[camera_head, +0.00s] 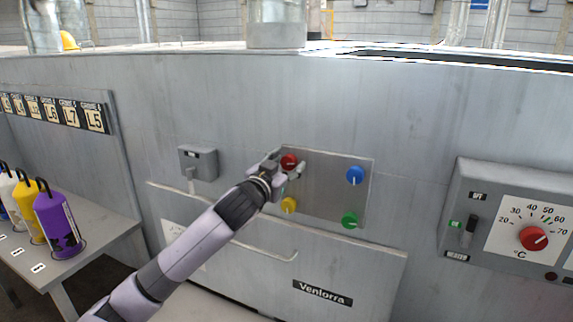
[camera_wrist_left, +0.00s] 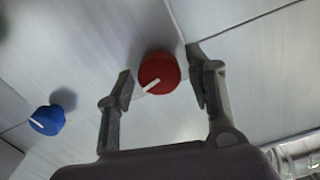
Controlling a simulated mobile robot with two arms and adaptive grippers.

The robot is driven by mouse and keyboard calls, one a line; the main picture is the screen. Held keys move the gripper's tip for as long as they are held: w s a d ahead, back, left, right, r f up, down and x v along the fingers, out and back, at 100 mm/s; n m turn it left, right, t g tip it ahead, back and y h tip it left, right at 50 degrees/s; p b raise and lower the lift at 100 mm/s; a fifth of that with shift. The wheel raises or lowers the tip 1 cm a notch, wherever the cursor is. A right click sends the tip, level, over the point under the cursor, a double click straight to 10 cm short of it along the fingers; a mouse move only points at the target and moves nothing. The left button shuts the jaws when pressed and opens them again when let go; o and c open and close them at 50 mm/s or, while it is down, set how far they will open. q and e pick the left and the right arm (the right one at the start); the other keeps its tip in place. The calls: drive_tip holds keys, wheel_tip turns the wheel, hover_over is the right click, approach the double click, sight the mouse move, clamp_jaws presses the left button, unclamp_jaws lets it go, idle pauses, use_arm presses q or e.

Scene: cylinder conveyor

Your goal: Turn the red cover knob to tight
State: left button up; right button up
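The red cover knob (camera_head: 289,161) is at the upper left of a metal panel (camera_head: 325,185). It also shows in the left wrist view (camera_wrist_left: 159,73), with a white pointer line toward the lower left of that picture. My left gripper (camera_head: 285,168) is at the red knob. In the wrist view its two fingers (camera_wrist_left: 158,85) are spread, one on each side of the knob, with gaps between fingers and knob. Nothing is held. My right gripper is not in view.
On the same panel are a blue knob (camera_head: 355,175), a yellow knob (camera_head: 289,205) and a green knob (camera_head: 350,220). A small grey box (camera_head: 198,162) is left of the panel. A heater control box (camera_head: 475,190) with a red dial (camera_head: 533,239) is at the right. Bottles (camera_head: 57,225) stand on a side table.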

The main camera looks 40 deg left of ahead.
use_arm(q)
drive_tip(key=c, duration=0.9)
drive_tip(key=shift+c, duration=0.2)
drive_tip(key=shift+m, duration=0.3)
drive_tip(key=m+p, duration=0.2)
drive_tip(key=m, duration=0.1)
drive_tip(key=shift+r, duration=0.1)
drive_tip(key=m+p, duration=0.2)
drive_tip(key=m, duration=0.4)
drive_tip(key=m+p, duration=0.2)
drive_tip(key=m, duration=0.3)
drive_tip(key=shift+d, duration=0.1)
drive_tip(key=shift+f+m+p, duration=0.15)
drive_tip(key=shift+m+p, duration=0.35)
drive_tip(key=shift+m, duration=0.7)
drive_tip(key=shift+f+m+p, duration=0.15)
drive_tip(key=shift+m+p, duration=0.35)
drive_tip(key=shift+m, duration=0.7)
